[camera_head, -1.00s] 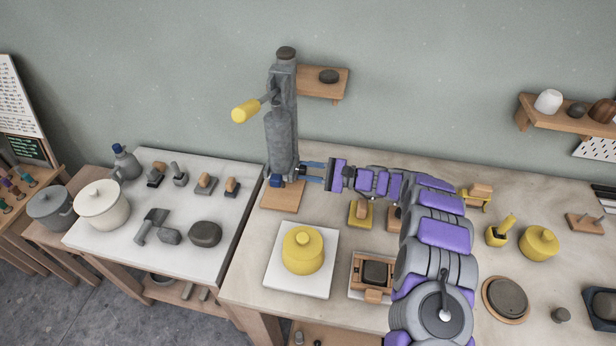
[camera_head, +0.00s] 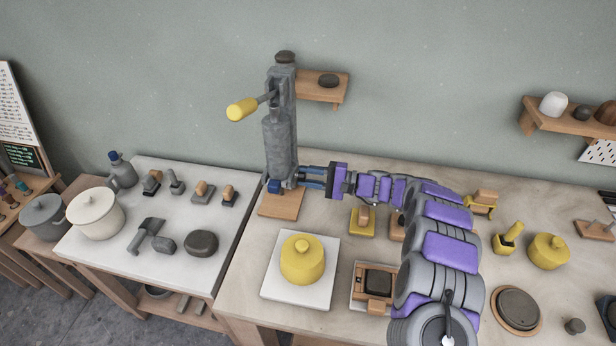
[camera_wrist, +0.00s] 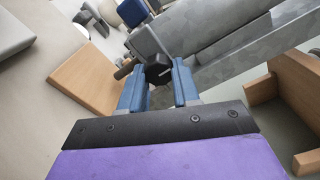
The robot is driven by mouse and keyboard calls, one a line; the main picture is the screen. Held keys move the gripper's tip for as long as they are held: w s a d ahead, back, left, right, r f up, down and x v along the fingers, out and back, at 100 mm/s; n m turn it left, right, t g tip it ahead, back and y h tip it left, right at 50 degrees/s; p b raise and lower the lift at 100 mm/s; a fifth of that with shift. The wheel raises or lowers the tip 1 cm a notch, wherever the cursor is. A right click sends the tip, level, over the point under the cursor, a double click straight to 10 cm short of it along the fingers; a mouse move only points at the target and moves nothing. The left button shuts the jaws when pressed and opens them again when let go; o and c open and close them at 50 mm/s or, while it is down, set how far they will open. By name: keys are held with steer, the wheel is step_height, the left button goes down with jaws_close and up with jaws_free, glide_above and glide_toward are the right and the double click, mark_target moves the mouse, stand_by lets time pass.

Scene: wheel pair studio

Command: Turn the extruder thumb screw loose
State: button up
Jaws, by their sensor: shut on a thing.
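The extruder (camera_head: 280,145) is a tall grey upright body with a yellow-handled lever (camera_head: 243,109), standing at the back left of the wooden table. Its thumb screw is a small dark knob (camera_wrist: 157,71) low on the extruder's side, seen in the wrist view between my two blue fingers. My gripper (camera_wrist: 159,69) is shut on this knob. In the head view my gripper (camera_head: 301,178) reaches the extruder's lower right side from the right, and the knob is too small to make out there.
A wooden block (camera_head: 281,203) lies at the extruder's foot. A yellow lidded pot (camera_head: 302,259) stands on a white board in front. Yellow and wooden tools lie near my arm. A white table (camera_head: 137,255) with pots and stamps is at left; a wall shelf (camera_head: 322,88) is behind.

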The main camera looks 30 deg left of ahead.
steer(key=shift+s+f, duration=0.1)
steer(key=shift+f, duration=0.05)
steer(key=o, duration=1.1)
steer(key=shift+c, duration=0.2)
steer(key=p+v, duration=0.3)
steer(key=v, duration=1.4)
steer(key=shift+w, duration=0.25)
